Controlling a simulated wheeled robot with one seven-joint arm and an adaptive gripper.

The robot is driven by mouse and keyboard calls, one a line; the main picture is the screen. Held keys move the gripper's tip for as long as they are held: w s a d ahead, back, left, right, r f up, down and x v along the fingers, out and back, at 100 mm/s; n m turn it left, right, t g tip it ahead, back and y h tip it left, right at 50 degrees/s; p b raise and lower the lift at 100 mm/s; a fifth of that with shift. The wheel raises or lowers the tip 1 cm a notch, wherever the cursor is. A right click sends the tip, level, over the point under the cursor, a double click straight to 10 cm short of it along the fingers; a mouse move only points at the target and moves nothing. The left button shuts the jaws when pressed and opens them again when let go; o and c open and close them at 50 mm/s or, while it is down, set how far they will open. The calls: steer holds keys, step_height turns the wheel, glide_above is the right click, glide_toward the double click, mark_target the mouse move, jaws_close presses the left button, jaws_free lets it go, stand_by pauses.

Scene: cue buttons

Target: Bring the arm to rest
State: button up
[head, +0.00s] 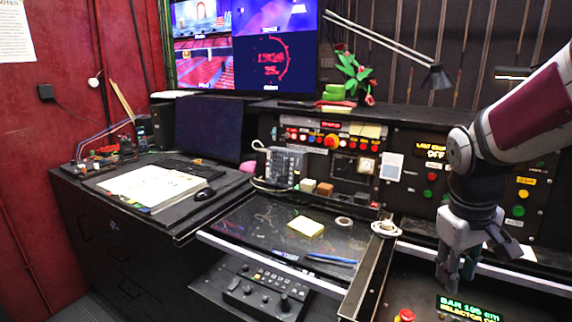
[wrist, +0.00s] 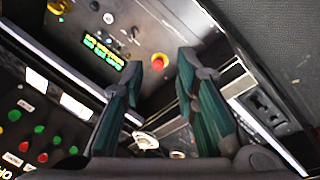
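My gripper (head: 455,278) hangs fingers-down at the right in the head view, above the lower right console panel. In the wrist view its two teal-padded fingers (wrist: 161,68) stand apart with nothing held between them. My arm comes in from the right edge, bent at the elbow. A red button (head: 405,315) shows at the bottom edge of the head view, left of a green text display (head: 470,309). In the wrist view the red button (wrist: 159,62) appears between the fingertips, beyond them; I cannot tell the distance.
An upright panel (head: 418,170) with several coloured buttons stands behind my gripper. A white round item (head: 385,229) sits left of it. A desk lamp (head: 436,77) hangs above. A yellow pad (head: 306,227) and blue pen (head: 331,259) lie on the dark desk at the left.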

steer(key=s+a+r+t+y+p, duration=0.1)
steer(key=s+a+r, duration=0.2)
steer(key=s+a, duration=0.3)
steer(key=s+a+r+m+t+y+p, duration=0.1)
steer(key=s+a+r, duration=0.3)
steer(key=s, duration=0.7)
steer(key=shift+s+a+r+m+t, duration=0.25)
steer(key=shift+a+t, duration=0.25)
steer(key=shift+a, duration=0.55)
